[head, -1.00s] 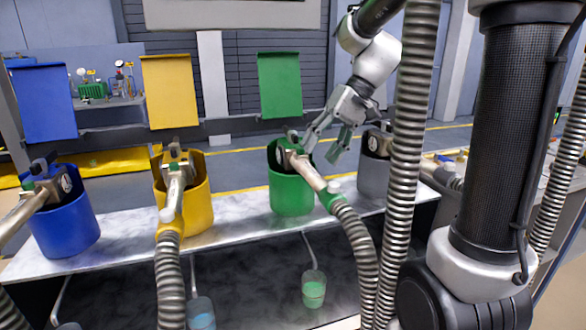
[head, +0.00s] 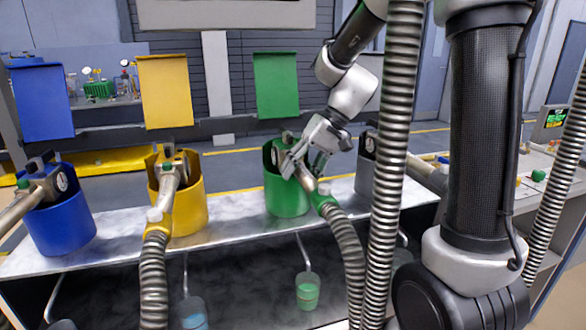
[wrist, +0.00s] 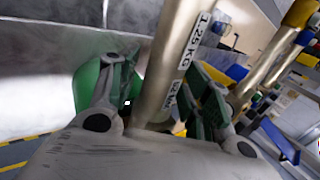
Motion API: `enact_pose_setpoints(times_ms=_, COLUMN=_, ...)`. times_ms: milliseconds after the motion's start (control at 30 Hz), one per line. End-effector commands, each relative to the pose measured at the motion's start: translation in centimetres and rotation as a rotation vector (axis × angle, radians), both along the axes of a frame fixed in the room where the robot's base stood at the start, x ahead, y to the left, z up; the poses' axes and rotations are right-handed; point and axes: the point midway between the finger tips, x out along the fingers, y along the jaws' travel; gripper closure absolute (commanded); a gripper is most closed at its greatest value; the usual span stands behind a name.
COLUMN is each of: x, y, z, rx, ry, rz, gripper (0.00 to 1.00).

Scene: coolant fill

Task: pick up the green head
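The green head (head: 308,181) is a metal nozzle pipe with a green collar and a ribbed hose. It sits in the green holder (head: 287,197) on the metal bench, its pipe slanting down to the right. My gripper (head: 304,168) is at the pipe, just above the collar. In the wrist view, the green head's labelled pipe (wrist: 176,60) runs between the two green-padded fingers of my gripper (wrist: 158,78). The fingers are spread on either side of it, with a narrow gap seeming to show at the left finger. My gripper partly hides the head's upper part in the head view.
A yellow holder (head: 188,215) and a blue holder (head: 62,228) with similar heads stand to the left. A grey holder (head: 366,180) is close on the right. Ribbed hoses hang in front of the bench. A cup with green liquid (head: 307,293) is below.

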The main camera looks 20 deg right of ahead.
Motion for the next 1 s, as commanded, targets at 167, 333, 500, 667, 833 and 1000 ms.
enact_pose_setpoints(times_ms=167, x=0.0, y=0.0, z=0.0, rx=0.0, ry=0.0, rz=0.0, gripper=0.91)
enact_pose_setpoints(times_ms=333, x=0.0, y=0.0, z=0.0, rx=0.0, ry=0.0, rz=0.0, gripper=1.0)
enact_pose_setpoints(times_ms=500, x=0.1, y=0.0, z=0.1, rx=0.0, ry=-0.004, rz=0.0, gripper=1.0)
enact_pose_setpoints(times_ms=667, x=0.1, y=0.0, z=0.2, rx=0.0, ry=-0.004, rz=0.0, gripper=1.0)
enact_pose_setpoints(times_ms=833, x=0.1, y=0.0, z=1.4, rx=0.001, ry=-0.005, rz=0.002, gripper=1.0)
enact_pose_setpoints(times_ms=1000, x=0.1, y=0.0, z=4.5, rx=0.001, ry=-0.007, rz=0.001, gripper=1.0)
